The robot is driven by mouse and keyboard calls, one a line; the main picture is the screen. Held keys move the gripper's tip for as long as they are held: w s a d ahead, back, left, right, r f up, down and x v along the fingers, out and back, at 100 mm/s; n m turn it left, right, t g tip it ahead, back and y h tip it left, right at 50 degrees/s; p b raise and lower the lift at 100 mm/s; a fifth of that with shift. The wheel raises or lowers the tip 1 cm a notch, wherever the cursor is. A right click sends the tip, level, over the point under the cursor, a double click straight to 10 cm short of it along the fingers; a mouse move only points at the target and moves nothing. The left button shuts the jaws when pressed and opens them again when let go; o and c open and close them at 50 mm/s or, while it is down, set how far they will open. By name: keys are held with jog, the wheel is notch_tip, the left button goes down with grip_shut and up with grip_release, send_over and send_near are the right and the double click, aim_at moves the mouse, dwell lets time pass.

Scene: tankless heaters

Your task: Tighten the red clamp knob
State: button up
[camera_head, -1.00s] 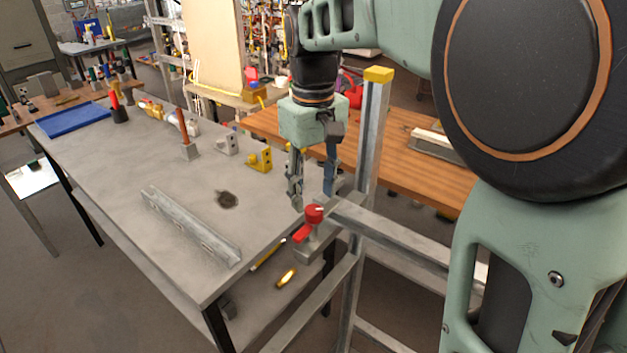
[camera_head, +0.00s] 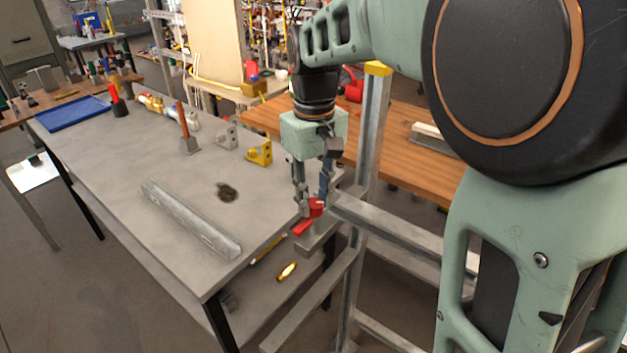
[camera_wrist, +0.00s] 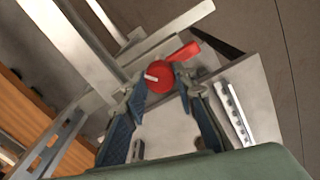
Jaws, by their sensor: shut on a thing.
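The red clamp knob (camera_head: 316,206) sits at the near right corner of the grey metal table, by the metal frame. It has a round body and a red lever (camera_head: 303,228) pointing to the lower left. In the wrist view the round knob (camera_wrist: 158,77) shows a pale mark on its face, and the lever points to the upper right. My gripper (camera_head: 314,207) points down with its fingers on both sides of the knob, shut on it. The wrist view shows my gripper (camera_wrist: 160,80) with its fingertips at the knob's two sides. The fingers partly hide the knob in the head view.
A metal frame post (camera_head: 371,130) with a yellow cap stands just right of my gripper. A long metal angle bar (camera_head: 190,222) lies on the grey table (camera_head: 130,165). Yellow (camera_head: 259,153) and grey brackets (camera_head: 227,135) stand at its far edge. A wooden table is behind.

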aim_at(314, 202)
jog(key=shift+m, duration=0.4)
jog(key=shift+r+m+p, duration=0.1)
jog(key=shift+m+p, duration=0.35)
jog(key=shift+m, duration=0.45)
jog(key=shift+m+p, duration=0.3)
jog(key=shift+m, duration=1.4)
jog(key=o, duration=1.2)
jog(key=shift+c, duration=0.2)
notch_tip(314, 202, up, 12)
